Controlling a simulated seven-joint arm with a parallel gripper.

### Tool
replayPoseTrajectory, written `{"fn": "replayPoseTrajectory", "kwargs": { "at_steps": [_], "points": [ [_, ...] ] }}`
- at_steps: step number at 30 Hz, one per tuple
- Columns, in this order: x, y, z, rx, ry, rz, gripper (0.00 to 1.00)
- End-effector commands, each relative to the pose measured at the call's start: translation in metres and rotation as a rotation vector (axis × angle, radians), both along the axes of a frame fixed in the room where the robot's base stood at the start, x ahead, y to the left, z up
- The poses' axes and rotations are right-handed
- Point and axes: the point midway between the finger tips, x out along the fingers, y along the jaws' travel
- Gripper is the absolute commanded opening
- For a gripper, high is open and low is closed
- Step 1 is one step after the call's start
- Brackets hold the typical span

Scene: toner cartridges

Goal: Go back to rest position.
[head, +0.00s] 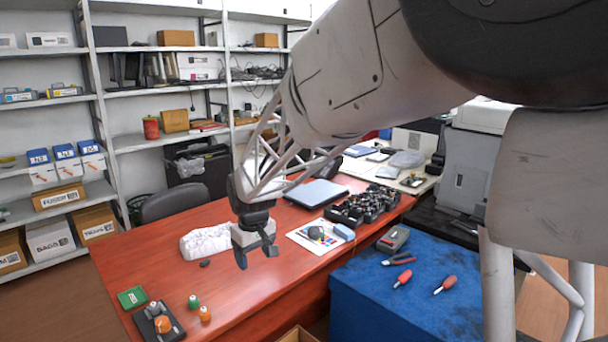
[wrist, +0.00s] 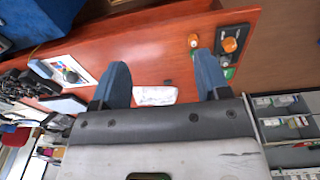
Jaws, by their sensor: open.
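My gripper (head: 257,256) hangs above the red-brown desk (head: 240,304) in the head view, fingers pointing down. In the wrist view its two blue-grey fingers (wrist: 166,82) stand well apart with nothing between them but the desk and a white bundle beyond. The gripper is open and empty. The white bundle (head: 207,241) lies on the desk behind and left of the gripper. A small dark object (head: 205,264) lies on the desk left of the gripper.
A black tray with an orange-topped item (head: 162,325), small bottles (head: 194,302) and a green box (head: 132,297) sit at front left. A cluster of black parts (head: 362,206) is at right. Pliers and red-handled tools (head: 403,277) lie on a blue-covered bench (head: 365,310).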

Motion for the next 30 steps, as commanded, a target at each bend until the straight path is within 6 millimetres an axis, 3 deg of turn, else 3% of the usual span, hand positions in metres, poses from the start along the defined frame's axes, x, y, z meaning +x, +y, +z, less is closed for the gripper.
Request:
{"fn": "replayPoseTrajectory", "kwargs": {
  "at_steps": [3, 15, 30],
  "points": [
    [-0.015, -0.031, 0.015, 0.007, -0.01, -0.051, 0.69],
    [-0.075, -0.121, 0.052, 0.023, -0.036, -0.215, 0.69],
    [-0.167, -0.214, 0.074, 0.044, -0.071, -0.422, 0.69]
  ]
}}
